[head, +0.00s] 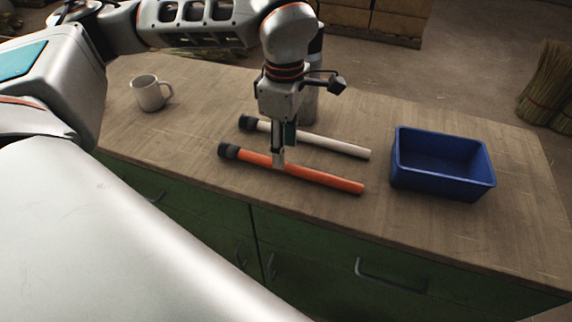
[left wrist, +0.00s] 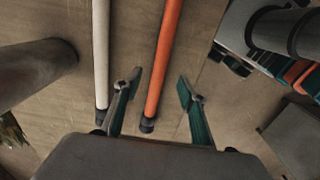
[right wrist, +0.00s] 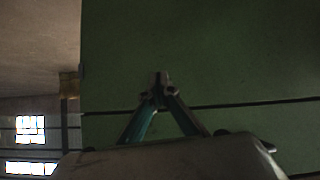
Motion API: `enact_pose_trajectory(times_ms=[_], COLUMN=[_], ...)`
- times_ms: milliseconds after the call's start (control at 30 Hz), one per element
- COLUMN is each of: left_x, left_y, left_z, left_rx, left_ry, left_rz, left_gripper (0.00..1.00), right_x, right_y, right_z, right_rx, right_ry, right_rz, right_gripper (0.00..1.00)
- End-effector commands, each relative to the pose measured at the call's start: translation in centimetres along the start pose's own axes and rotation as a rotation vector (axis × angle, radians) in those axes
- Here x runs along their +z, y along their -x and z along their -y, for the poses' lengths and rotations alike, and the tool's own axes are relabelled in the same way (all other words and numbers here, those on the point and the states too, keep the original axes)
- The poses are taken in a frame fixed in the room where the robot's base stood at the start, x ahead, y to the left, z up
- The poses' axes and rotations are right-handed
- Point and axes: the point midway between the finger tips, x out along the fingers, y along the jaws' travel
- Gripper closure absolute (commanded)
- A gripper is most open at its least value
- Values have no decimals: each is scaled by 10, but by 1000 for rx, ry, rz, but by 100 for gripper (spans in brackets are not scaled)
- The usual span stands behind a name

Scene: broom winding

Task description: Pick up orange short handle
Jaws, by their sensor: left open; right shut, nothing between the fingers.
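The orange short handle (head: 320,180) lies on the wooden table near its front edge, with a dark cap at its left end. A white handle (head: 335,145) lies roughly parallel behind it. My left gripper (head: 279,163) points down over the orange handle, left of its middle. In the left wrist view the orange handle (left wrist: 163,60) runs between the two spread fingers of the open left gripper (left wrist: 158,88). Whether the fingers are down around it I cannot tell. My right gripper (right wrist: 158,80) is shut and empty, in front of a green surface.
A blue bin (head: 440,165) stands on the table at the right, its visible inside empty. A white mug (head: 151,93) stands at the left. A grey cylinder (head: 308,100) stands behind my left gripper. Green drawers (head: 330,255) with handles are below the table. Straw bundles (head: 548,85) stand on the floor.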

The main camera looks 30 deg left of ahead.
Motion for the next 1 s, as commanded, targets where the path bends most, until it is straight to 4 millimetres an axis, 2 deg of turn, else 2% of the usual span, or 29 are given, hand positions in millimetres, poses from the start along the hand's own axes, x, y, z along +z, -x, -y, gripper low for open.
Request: enact_pose_trajectory(times_ms=[333,467,667,833,1000], left_x=[0,0,0,0,0], left_y=[-45,-52,-52,-52,-52], left_z=[0,0,0,0,0], left_rx=[-3,-1,0,0,0], left_ry=[-1,-1,-1,-1,-1], left_rz=[1,1,2,2,2], left_gripper=[59,59,59,100,100], right_x=[0,0,0,-1,-1], right_y=[1,1,1,1,1], right_z=[0,0,0,0,0], right_rx=[0,0,0,0,0], right_ry=[1,1,1,1,1], right_rz=[2,2,2,1,0], right_gripper=[100,100,100,100,100])
